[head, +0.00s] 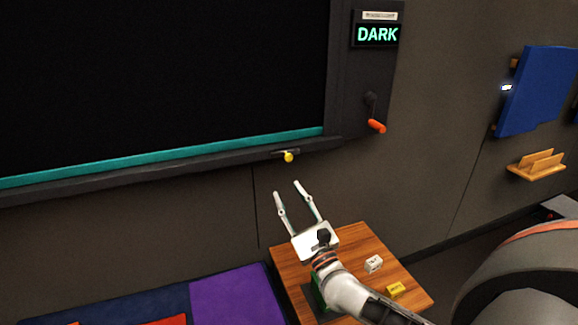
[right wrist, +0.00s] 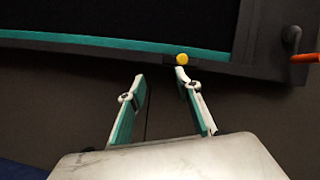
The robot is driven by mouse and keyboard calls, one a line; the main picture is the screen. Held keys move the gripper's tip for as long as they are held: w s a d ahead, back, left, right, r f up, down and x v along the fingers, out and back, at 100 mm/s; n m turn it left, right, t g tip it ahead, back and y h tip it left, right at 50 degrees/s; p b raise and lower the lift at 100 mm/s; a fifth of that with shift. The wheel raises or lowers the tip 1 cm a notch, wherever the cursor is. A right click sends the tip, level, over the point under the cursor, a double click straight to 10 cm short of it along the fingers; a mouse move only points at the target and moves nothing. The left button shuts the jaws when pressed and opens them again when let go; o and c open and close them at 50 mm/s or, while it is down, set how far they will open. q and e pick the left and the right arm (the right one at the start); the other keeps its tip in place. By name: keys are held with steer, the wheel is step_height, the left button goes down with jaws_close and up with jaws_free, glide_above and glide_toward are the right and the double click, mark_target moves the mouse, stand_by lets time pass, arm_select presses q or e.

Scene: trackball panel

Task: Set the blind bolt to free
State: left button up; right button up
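The bolt with its yellow knob (head: 289,157) sits on the dark lower frame of the blind, below the teal strip. The knob also shows in the right wrist view (right wrist: 182,59), near the tip of the right-hand finger. My right gripper (head: 286,189) is open and empty, with its fingers pointing up toward the knob. In the head view its tips are below the knob and apart from it. The black blind (head: 160,75) fills the upper left. A sign (head: 378,35) beside it reads DARK. My left gripper is not in view.
A crank with an orange handle (head: 376,126) is on the frame's right side. A wooden table (head: 350,243) below bears a white block (head: 373,264) and a yellow block (head: 396,288). A blue panel (head: 540,90) and a wooden holder (head: 537,166) are on the right wall.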

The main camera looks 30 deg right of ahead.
mark_target(290, 159)
steer(key=shift+w+d+r+m+h+p, duration=0.1)
steer(key=shift+w+d+r+m+h, duration=0.25)
steer(key=shift+w+d+r+m, duration=0.8)
steer(key=shift+w+d+r+m+h+p, duration=0.15)
steer(key=shift+w+d+r+m+h, duration=0.45)
steer(key=shift+w, duration=1)
steer(key=shift+w+d+r+m+h+p, duration=0.15)
steer(key=shift+w+d+r+m, duration=0.6)
steer(key=shift+w+d+m, duration=0.5)
steer(key=shift+w+a, duration=0.1)
steer(key=shift+w, duration=0.05)
steer(key=shift+n, duration=0.3)
jaws_close()
